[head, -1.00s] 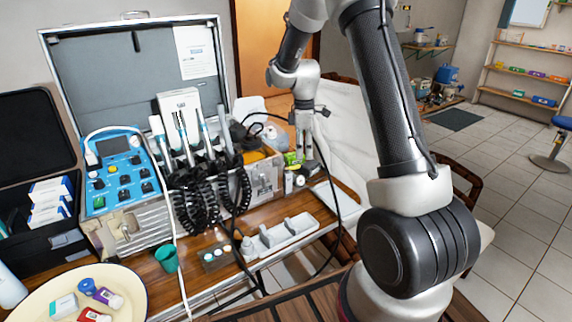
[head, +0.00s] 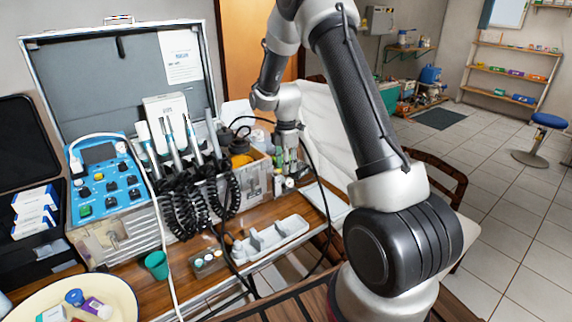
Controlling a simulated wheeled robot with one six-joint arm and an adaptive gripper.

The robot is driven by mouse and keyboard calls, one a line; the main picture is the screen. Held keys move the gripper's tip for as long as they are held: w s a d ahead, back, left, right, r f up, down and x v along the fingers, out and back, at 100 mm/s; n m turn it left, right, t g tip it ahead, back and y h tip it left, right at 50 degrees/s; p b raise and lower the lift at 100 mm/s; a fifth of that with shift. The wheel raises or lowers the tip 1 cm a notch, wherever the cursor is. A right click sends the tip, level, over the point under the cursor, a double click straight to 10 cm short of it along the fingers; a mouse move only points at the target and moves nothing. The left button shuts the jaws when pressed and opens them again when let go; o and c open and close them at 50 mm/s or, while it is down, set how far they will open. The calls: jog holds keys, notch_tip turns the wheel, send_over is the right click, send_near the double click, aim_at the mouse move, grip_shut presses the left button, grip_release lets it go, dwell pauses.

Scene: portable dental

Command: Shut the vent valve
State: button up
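My gripper (head: 286,168) points down at the right end of the metal box (head: 252,181) on the wooden bench. Its fingers are small and partly lost against the bottles and fittings behind them, so I cannot tell whether they are open or shut. Small pale round pieces (head: 289,182) show just below the fingertips. I cannot tell whether one of them is the vent valve, or whether the gripper touches it. No vent valve can be made out clearly elsewhere. A jar with a black lid (head: 240,146) stands in the metal box, left of my gripper.
The blue control unit (head: 106,180) and handpieces with coiled black hoses (head: 190,200) stand left. A black cable loops around my gripper's area. A white tray (head: 272,240), green cup (head: 157,265) and cream bowl (head: 122,292) lie in front.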

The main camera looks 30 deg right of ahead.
grip_shut()
jog(key=shift+s, duration=0.1)
dwell(0.3)
jog(key=shift+s+a+m, duration=0.55)
jog(key=shift+s+m, duration=0.1)
jog(key=shift+m, duration=2)
jog(key=shift+s+a+m, duration=0.55)
jog(key=shift+s+m, duration=0.05)
jog(key=shift+m, duration=2.1)
jog(key=shift+s+a+m, duration=0.55)
jog(key=shift+s+m, duration=0.1)
jog(key=shift+m, duration=2)
